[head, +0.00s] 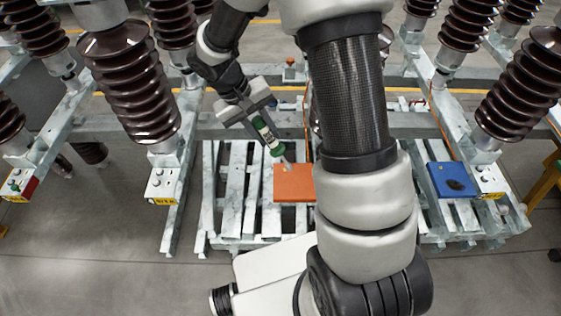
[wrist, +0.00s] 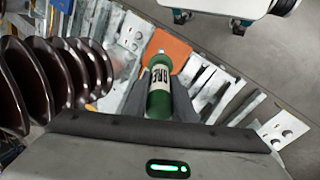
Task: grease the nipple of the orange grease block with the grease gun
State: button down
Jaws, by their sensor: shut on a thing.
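The orange grease block (head: 293,184) lies on the grey slatted frame, left of my arm in the head view. It also shows in the wrist view (wrist: 172,42), just beyond the grease gun. My gripper (head: 252,112) is shut on the grease gun (head: 267,133), a green cylinder with a white label. In the wrist view the gun (wrist: 159,98) sits between my dark fingers. In the head view it tilts, with its nozzle end down near the block's upper edge. I cannot tell whether the nozzle touches the block, and I cannot make out the nipple.
A blue block (head: 450,180) with a dark patch lies on the frame at the right. Tall brown ribbed insulators, one at the left (head: 128,82) and one at the right (head: 522,95), flank the frame. A white box (head: 163,185) stands at the left. Clear floor lies in front.

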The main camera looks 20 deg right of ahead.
notch_tip(320, 180, down, 10)
jog(key=w+n+t+b, duration=0.1)
jog(key=n+t+b, duration=0.3)
jog(key=b, duration=0.7)
jog(key=shift+d+n+t+y, duration=0.15)
jog(key=shift+n+t+y, duration=0.2)
jog(key=shift+n, duration=0.45)
jog(key=shift+w+r+b, duration=0.1)
jog(key=shift+b, duration=0.55)
jog(key=shift+s+b+x, duration=0.1)
jog(key=shift+b+x, duration=0.6)
jog(key=shift+s+b+x, duration=0.15)
jog(key=shift+b+x, duration=0.5)
jog(key=shift+x, duration=0.05)
jog(key=shift+r, duration=0.15)
dwell(0.4)
jog(key=shift+w+p+v, duration=0.15)
jog(key=shift+p+v, duration=0.6)
jog(key=shift+v, duration=0.4)
jog(key=shift+w+p+v, duration=0.15)
jog(key=shift+p+v, duration=0.6)
jog(key=shift+v, duration=0.45)
jog(key=shift+w, duration=0.1)
